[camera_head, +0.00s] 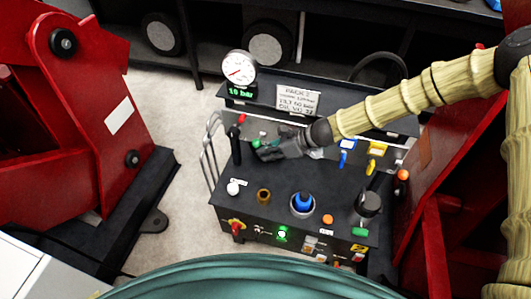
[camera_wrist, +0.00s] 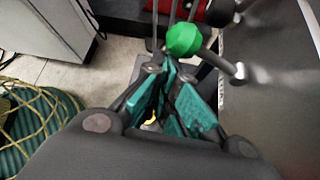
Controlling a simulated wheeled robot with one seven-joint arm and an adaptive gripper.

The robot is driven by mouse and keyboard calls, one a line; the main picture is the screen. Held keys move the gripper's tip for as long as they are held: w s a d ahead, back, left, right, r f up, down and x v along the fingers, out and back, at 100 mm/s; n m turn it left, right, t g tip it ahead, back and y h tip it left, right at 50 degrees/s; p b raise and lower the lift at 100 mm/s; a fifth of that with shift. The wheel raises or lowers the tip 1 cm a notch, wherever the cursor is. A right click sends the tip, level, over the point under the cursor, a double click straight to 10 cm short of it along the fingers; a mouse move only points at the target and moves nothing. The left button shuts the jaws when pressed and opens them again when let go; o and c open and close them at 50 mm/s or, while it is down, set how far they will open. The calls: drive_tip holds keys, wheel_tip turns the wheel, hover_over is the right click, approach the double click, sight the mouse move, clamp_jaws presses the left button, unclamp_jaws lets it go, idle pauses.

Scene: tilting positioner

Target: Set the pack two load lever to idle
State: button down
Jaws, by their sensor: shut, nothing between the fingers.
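Pack two is a black cabinet (camera_head: 285,180) with a sign reading PACK 2 (camera_head: 298,98) and a digital readout of 10 bar. I cannot tell which one is the load lever. My gripper (camera_head: 262,154) reaches over the pack's rear left part, just right of the black lever. It is shut and empty. In the wrist view, a green ball knob (camera_wrist: 184,39) lies just beyond the closed fingertips (camera_wrist: 172,72); contact is unclear.
A round gauge (camera_head: 239,68) stands at the pack's back left. Red machine frames (camera_head: 80,110) flank both sides. Grey floor (camera_head: 165,95) is clear at left.

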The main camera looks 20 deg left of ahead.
drive_tip(key=shift+w+r, duration=0.1)
drive_tip(key=shift+r, duration=0.1)
drive_tip(key=s+v, duration=0.1)
drive_tip(key=v, duration=1)
drive_tip(key=shift+w+d+r, duration=0.15)
drive_tip(key=shift+w+d, duration=0.25)
drive_tip(key=shift+w, duration=0.1)
drive_tip(key=s+d+f+n+h, duration=0.3)
drive_tip(key=s+d+f, duration=0.3)
drive_tip(key=s+f, duration=0.3)
drive_tip(key=s+d+f+n+h, duration=0.35)
drive_tip(key=s+d+f, duration=0.25)
drive_tip(key=s+f, duration=0.3)
drive_tip(key=s+d+f+n+h, duration=0.2)
drive_tip(key=s+d+n, duration=0.4)
drive_tip(key=s+d, duration=0.2)
drive_tip(key=s+d+f+n+t+h, duration=0.1)
drive_tip(key=s+d+f+n+h, duration=0.1)
drive_tip(key=s+d+n, duration=0.4)
drive_tip(key=s+d+f, duration=0.1)
drive_tip(key=s+d, duration=0.1)
drive_tip(key=s, duration=0.2)
drive_tip(key=shift+d, duration=0.3)
